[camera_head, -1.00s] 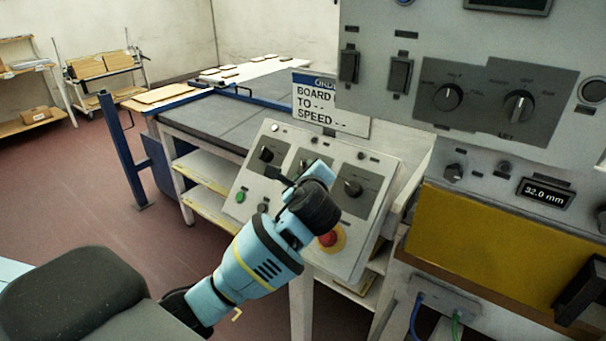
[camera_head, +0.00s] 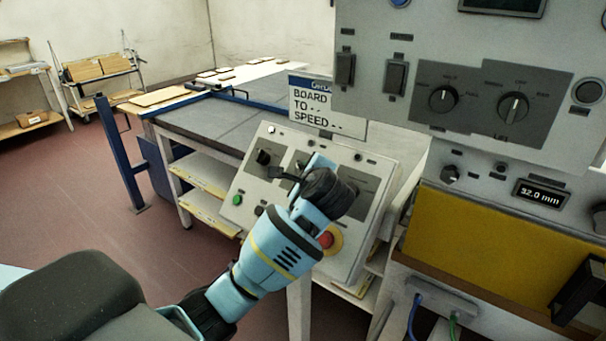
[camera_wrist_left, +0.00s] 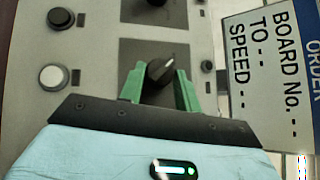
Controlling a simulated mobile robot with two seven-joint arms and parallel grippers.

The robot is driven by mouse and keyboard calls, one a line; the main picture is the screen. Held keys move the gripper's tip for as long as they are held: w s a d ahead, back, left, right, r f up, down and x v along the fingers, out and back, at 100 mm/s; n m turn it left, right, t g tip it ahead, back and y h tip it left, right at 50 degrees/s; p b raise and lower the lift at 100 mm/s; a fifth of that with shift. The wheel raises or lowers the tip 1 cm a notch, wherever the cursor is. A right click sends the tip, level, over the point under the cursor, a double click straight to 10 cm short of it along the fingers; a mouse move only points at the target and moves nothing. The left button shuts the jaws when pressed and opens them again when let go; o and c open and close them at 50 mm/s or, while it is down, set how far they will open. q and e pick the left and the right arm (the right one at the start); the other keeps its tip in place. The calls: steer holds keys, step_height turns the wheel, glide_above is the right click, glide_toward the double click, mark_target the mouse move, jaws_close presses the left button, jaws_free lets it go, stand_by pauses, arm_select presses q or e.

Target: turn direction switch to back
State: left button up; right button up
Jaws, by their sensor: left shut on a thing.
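The sloped grey control panel (camera_head: 338,262) carries dark rotary knobs in a row. My left gripper (camera_head: 292,172) comes in from the left over the middle of this panel. In the left wrist view its green fingers (camera_wrist_left: 160,84) are closed on both sides of a dark knob (camera_wrist_left: 160,68), apparently the middle one. A pale pointer mark on this knob slants toward the upper right of that view. No label naming it as the direction switch is legible. In the head view my wrist hides most of it. My right gripper is out of view.
The left knob (camera_head: 263,157), a green button (camera_head: 238,199) and a red emergency button (camera_head: 326,240) sit close by on the panel. The order sign (camera_head: 312,104) stands behind it. A large switch cabinet (camera_head: 480,60) rises at the right.

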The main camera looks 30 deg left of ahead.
arm_select(q)
steer(key=o, duration=1)
steer(key=v, duration=0.7)
steer(key=shift+s+d+r, duration=0.15)
steer(key=shift+s+d, duration=0.1)
steer(key=shift+d, duration=0.05)
